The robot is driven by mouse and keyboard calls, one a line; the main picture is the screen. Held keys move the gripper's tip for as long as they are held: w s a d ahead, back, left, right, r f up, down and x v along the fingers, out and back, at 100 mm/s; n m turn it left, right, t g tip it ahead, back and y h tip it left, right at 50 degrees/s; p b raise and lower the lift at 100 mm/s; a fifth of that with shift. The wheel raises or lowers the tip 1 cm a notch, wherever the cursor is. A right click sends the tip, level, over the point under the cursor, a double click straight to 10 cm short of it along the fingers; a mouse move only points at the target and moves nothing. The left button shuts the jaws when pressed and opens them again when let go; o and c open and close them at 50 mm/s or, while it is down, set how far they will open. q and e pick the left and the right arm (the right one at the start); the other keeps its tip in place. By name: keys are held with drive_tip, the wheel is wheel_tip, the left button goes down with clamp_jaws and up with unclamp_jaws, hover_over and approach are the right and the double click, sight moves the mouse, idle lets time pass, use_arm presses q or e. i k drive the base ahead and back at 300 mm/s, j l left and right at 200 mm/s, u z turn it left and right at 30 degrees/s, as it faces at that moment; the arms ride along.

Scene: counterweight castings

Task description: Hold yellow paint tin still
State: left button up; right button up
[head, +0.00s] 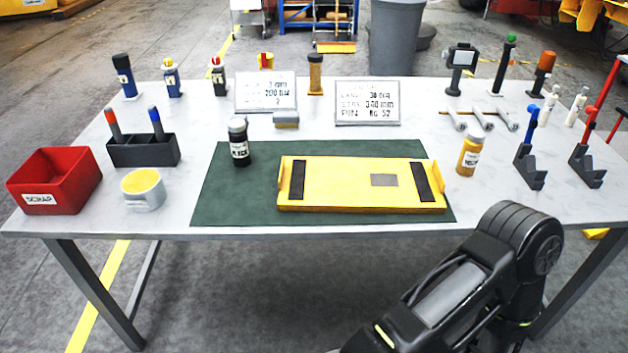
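An open grey-white tin (146,199) with yellow paint at its top stands upright at the front left of the table. My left arm and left gripper do not show.
A yellow plate (340,188) with dark strips lies on the green mat (225,195), near a black jar (238,142). A red scrap bin (53,180) and a pen holder (142,150) flank the tin. Grey stands (528,167) are at right. Signs and bottles line the back.

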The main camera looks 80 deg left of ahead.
sight(470, 152)
drive_tip(key=u, duration=2.3)
